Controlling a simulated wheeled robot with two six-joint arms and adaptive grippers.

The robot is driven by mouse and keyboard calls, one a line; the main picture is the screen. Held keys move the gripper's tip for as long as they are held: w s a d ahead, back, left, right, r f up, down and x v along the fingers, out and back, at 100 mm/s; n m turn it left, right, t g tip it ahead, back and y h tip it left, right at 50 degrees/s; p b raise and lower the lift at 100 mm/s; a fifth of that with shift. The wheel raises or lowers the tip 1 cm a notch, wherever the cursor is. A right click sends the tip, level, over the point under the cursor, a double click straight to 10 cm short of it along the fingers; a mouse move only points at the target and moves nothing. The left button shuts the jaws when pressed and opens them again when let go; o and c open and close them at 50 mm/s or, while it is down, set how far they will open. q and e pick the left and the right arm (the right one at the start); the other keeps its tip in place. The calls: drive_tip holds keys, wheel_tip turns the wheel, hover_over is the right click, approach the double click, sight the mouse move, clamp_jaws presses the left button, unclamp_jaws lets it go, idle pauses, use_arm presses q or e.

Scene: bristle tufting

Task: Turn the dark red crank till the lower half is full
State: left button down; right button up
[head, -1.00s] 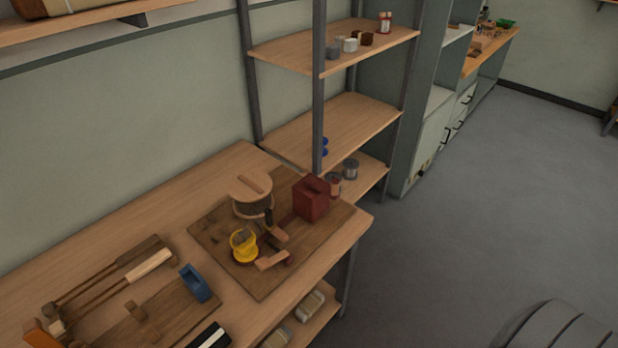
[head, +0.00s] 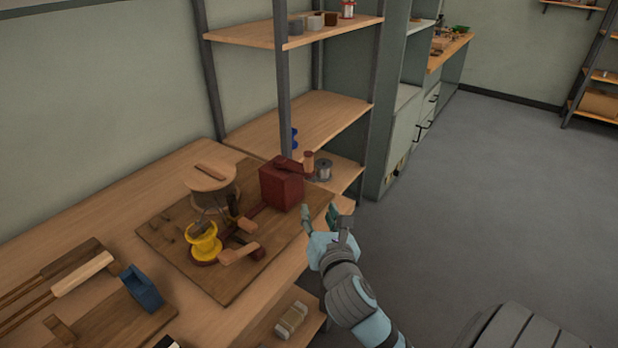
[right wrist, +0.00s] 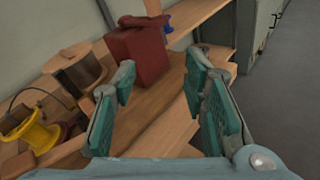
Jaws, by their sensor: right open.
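A dark red box (head: 281,186) stands at the right of a brown board. A dark red crank arm (head: 289,163) lies across its top, with a wooden knob (head: 308,161) at its right end. A yellow spool (head: 203,242) stands at the board's front left; I cannot tell how full its lower half is. My right gripper (head: 326,221) is open and empty, in front of and to the right of the box, apart from it. In the right wrist view the box (right wrist: 138,52) is ahead beyond my open fingers. My left gripper is not in view.
A round wooden-topped drum (head: 210,184) stands behind the spool. Wooden handles (head: 240,253) lie near it on the board (head: 215,285). A blue block (head: 142,288) is at the front left. A shelf rack (head: 300,122) stands close behind the box.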

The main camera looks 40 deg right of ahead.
sight(310, 163)
wheel_tip(310, 163, up, 5)
drive_tip(key=n+t, duration=0.1)
drive_tip(key=n, duration=0.2)
use_arm(q)
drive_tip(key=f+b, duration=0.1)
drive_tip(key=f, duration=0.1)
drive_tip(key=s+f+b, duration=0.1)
drive_tip(key=b, duration=0.1)
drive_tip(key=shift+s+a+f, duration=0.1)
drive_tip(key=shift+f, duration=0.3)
use_arm(e)
drive_tip(key=shift+h, duration=0.4)
drive_tip(key=x, duration=1.4)
drive_tip(key=shift+w+d+r, duration=0.1)
drive_tip(key=shift+w+d, duration=0.05)
clamp_jaws()
